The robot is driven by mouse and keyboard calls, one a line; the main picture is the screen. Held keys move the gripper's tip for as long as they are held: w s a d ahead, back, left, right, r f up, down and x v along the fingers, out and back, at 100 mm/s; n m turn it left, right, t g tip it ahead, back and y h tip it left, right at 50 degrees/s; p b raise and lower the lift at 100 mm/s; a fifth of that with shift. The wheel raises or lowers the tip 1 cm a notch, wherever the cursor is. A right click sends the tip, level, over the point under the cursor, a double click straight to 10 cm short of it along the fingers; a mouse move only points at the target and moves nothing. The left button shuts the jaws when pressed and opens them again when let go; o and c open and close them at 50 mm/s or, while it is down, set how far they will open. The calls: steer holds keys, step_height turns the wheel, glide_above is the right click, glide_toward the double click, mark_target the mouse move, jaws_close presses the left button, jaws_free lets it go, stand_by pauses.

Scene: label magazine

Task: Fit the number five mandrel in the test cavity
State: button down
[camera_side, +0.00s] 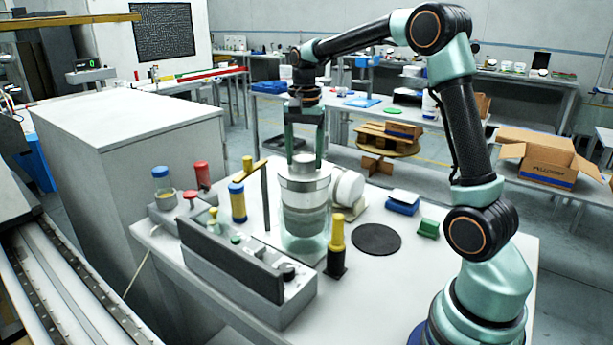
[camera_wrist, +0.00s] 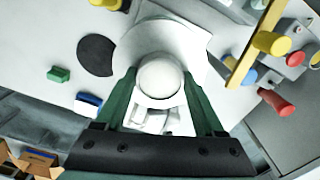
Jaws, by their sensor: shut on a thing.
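My gripper (camera_side: 304,160) points straight down with its green fingers on either side of a pale round knob. In the wrist view, my gripper (camera_wrist: 159,80) has a finger at each side of this knob (camera_wrist: 160,77). The knob tops an upright grey and white stepped cylinder (camera_side: 304,193), apparently the mandrel; no number is readable. Its lower part sits within or just above a clear, greenish round vessel (camera_side: 305,243), apparently the test cavity. I cannot tell how deep it sits or whether it touches the bottom.
A post with a yellow bar (camera_side: 253,168) stands close left. A yellow-topped black peg (camera_side: 336,248) is close in front right. A long grey box (camera_side: 240,262) lies front left; a white drum (camera_side: 347,187) is behind right. A black disc (camera_side: 376,239) lies flat to the right.

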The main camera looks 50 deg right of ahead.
mark_target(305, 170)
steer(key=shift+f, duration=1.8)
jaws_free()
steer(key=shift+f, duration=0.1)
step_height(305, 170, up, 12)
steer(key=shift+r, duration=0.15)
stand_by(0.4)
steer(key=s+a+f+n+t, duration=0.2)
steer(key=s+a+n, duration=0.5)
steer(key=s+a+f+n+t, duration=0.3)
steer(key=s+a+n, duration=0.4)
steer(key=shift+a+f+t, duration=0.25)
steer(key=shift+f+t, duration=0.05)
